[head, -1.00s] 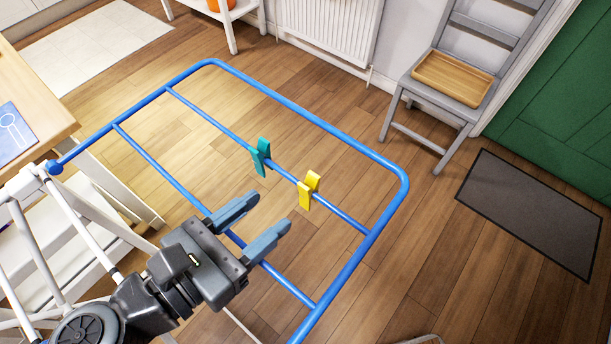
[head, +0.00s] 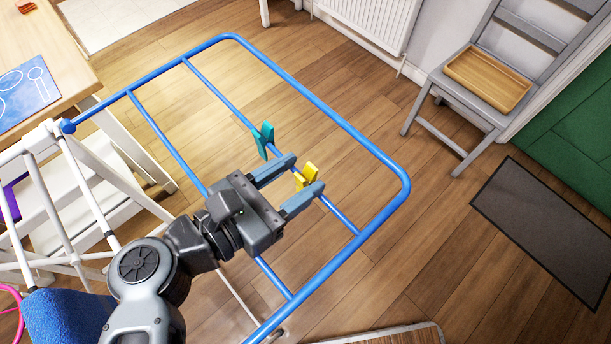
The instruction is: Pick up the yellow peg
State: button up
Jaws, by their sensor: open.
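The yellow peg (head: 307,174) is clipped on a blue rail of the drying rack (head: 341,117). My gripper (head: 308,173) is open, with one finger on each side of the yellow peg in the picture. The fingers partly hide the peg's lower part. I cannot tell whether either finger touches it. A teal peg (head: 263,139) is clipped on the same rail, just up and left of my gripper.
A grey chair (head: 484,92) with a wooden tray (head: 488,80) stands at the upper right. A dark mat (head: 545,228) lies on the floor at the right. A wooden table (head: 75,72) is at the left. The rack's outer blue rail curves around my gripper.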

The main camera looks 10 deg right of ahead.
aim_at(313, 167)
jog(key=p+x, duration=0.1)
jog(key=x, duration=0.3)
jog(key=shift+d, duration=0.15)
grip_shut()
dwell(0.5)
